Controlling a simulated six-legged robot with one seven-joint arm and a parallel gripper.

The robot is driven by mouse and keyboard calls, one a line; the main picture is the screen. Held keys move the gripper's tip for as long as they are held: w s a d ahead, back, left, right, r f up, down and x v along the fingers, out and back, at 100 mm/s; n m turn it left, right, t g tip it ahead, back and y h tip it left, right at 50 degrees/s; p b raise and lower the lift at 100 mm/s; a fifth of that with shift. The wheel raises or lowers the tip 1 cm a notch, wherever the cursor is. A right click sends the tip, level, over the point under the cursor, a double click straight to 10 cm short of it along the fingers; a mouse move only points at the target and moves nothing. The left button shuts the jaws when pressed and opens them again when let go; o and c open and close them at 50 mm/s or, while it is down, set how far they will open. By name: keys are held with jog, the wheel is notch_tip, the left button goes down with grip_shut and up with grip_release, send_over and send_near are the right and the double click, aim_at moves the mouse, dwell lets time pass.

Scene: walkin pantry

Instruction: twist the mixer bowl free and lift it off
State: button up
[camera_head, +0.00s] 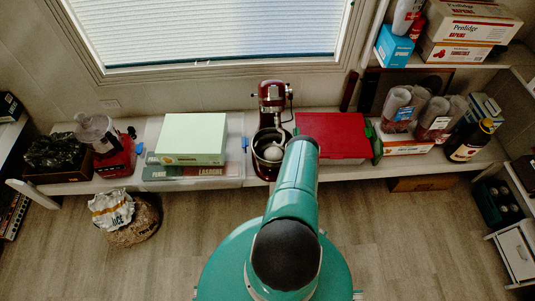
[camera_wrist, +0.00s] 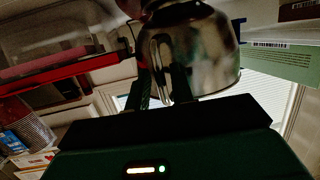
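The red stand mixer (camera_head: 272,98) stands on the counter in the head view, with its shiny metal bowl (camera_head: 268,146) at the front. The bowl (camera_wrist: 203,50) fills the upper middle of the wrist view. Its loop handle (camera_wrist: 160,52) hangs on the near side. My gripper (camera_wrist: 165,88) is at the handle, with its two dark fingers apart and the handle between them. I cannot tell whether the fingers press on it.
A red box (camera_head: 333,135) stands close right of the mixer, and a pale green box (camera_head: 192,137) stands to its left. A red food processor (camera_head: 113,155) is farther left. A rice sack (camera_head: 112,208) stands on the floor.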

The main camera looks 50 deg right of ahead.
jog(key=shift+o, duration=0.7)
jog(key=v, duration=1.3)
jog(key=shift+s+a, duration=0.2)
jog(key=shift+s, duration=0.15)
jog(key=shift+s+a, duration=0.1)
